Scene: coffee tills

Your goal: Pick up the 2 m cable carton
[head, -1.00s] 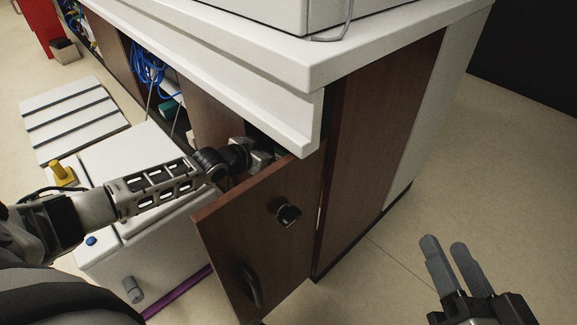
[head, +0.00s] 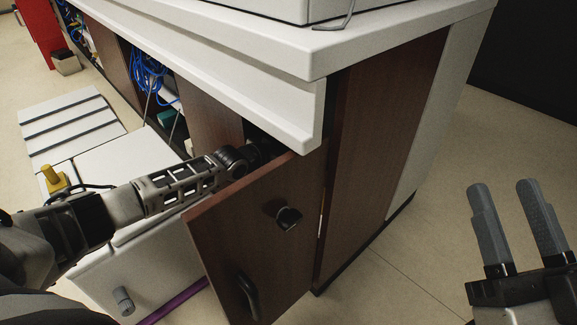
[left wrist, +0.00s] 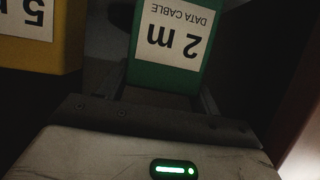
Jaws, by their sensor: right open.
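The 2 m cable carton (left wrist: 170,62) is green with a white "2 m DATA CABLE" label, upside down in the left wrist view. It is straight ahead of my left gripper (left wrist: 164,92), whose dark fingers show dimly at either side of its near end. I cannot tell whether they touch it. In the head view my left arm reaches into the cabinet behind the open door, and the counter and door hide its gripper and the carton. My right gripper (head: 504,190) is open and empty over the floor at the right.
A yellow carton labelled 5 m (left wrist: 40,45) is left of the green one. The brown cabinet door (head: 255,235) stands open beside my left arm. The white counter (head: 270,75) overhangs the cabinet. A white box (head: 150,270) stands on the floor at left. Floor at right is clear.

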